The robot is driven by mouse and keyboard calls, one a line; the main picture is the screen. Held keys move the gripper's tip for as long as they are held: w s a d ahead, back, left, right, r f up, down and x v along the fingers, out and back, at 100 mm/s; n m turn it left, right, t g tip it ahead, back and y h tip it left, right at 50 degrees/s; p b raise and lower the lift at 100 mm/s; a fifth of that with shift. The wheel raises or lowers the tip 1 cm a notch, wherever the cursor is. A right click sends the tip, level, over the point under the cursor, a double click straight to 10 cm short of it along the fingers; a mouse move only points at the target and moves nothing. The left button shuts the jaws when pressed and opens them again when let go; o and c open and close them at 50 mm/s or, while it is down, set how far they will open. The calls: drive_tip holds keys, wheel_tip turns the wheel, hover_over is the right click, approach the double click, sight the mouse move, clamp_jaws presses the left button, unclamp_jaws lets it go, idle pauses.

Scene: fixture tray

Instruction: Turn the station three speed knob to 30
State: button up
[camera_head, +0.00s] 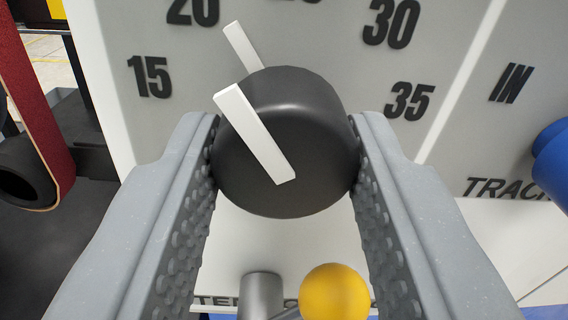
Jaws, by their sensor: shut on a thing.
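The speed knob (318,148) is a black round knob with a white pointer bar on its face, in the middle of the head camera view. The bar slants to the upper left, between the 15 and 20 marks and nearer to 20 in direction. My gripper (285,165) is shut on the knob, one ribbed grey finger on each side. The 30 mark (391,23) is at the upper right of the knob. The 35 mark (407,101) is to its right. A second white line shows on the panel behind the knob at the upper left.
The grey panel (300,45) fills the background. A yellow ball-ended lever (334,293) is below the knob, between my fingers. A blue round part (551,163) is at the right edge. A red belt (38,110) and dark roller are at the left.

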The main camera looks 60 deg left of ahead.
drive_tip(key=m+p, duration=0.2)
drive_tip(key=p, duration=0.1)
drive_tip(key=m+p, duration=0.1)
drive_tip(key=p, duration=0.2)
drive_tip(key=shift+d+r+m+p, duration=0.1)
drive_tip(key=shift+r+m+p, duration=0.2)
drive_tip(key=shift+r+m, duration=0.1)
drive_tip(key=m+p, duration=0.3)
drive_tip(key=p, duration=0.2)
drive_tip(key=shift+w, duration=0.15)
drive_tip(key=m+p, duration=0.4)
drive_tip(key=shift+d+f+m+p, duration=0.1)
drive_tip(key=shift+f+m+p, duration=0.05)
drive_tip(key=shift+m+p, duration=1.5)
drive_tip(key=shift+m, duration=0.25)
drive_tip(key=shift+f, duration=0.1)
drive_tip(key=o, duration=1)
drive_tip(key=shift+w, duration=0.1)
drive_tip(key=shift+s+f, duration=0.1)
drive_tip(key=shift+s, duration=0.1)
